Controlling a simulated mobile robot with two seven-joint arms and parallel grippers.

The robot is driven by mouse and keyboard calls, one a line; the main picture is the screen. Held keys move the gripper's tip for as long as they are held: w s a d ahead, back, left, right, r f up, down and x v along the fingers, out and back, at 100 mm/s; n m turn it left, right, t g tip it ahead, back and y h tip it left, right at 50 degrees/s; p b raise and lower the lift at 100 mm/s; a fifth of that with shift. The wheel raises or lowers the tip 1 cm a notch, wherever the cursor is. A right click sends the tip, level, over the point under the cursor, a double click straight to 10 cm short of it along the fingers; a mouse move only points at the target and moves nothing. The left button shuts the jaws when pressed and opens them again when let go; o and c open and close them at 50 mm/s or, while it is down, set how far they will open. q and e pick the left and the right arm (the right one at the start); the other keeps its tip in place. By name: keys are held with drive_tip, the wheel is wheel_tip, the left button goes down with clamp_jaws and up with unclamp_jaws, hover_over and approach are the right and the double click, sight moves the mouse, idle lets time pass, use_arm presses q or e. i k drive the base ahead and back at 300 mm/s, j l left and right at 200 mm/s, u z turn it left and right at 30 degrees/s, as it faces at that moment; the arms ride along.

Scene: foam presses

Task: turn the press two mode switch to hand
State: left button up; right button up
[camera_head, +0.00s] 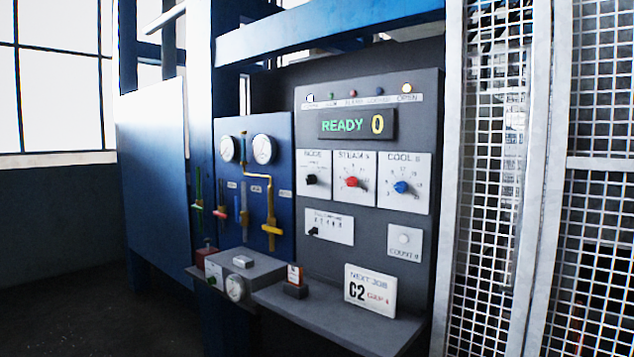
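A grey control panel (284,210) stands in the middle of the view. Its upper left white plate reads something like MODE and carries a small black knob (312,179), which looks like the mode switch. The knob seems to point left, but its position words are too small to read. A green READY display with a yellow 0 (357,124) is above it. No press number is legible on the panel. Neither of my grippers is in view.
Red (352,182) and blue (401,187) dials sit right of the black knob. A grey shelf (330,317) juts out below, bearing a C2 job card (370,290). Mesh fencing (490,190) stands at right.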

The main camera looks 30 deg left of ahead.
sight(311, 178)
drive_tip(key=i+j, duration=0.15)
drive_tip(key=j, duration=0.3)
drive_tip(key=i+j+z, duration=0.1)
drive_tip(key=j, duration=0.35)
drive_tip(key=i+j, duration=0.15)
drive_tip(key=j, duration=0.3)
drive_tip(key=i+j+z, duration=0.1)
drive_tip(key=j, duration=0.35)
drive_tip(key=i+j, duration=0.1)
drive_tip(key=j, duration=0.4)
drive_tip(key=i+j+z, duration=0.1)
drive_tip(key=j, duration=0.35)
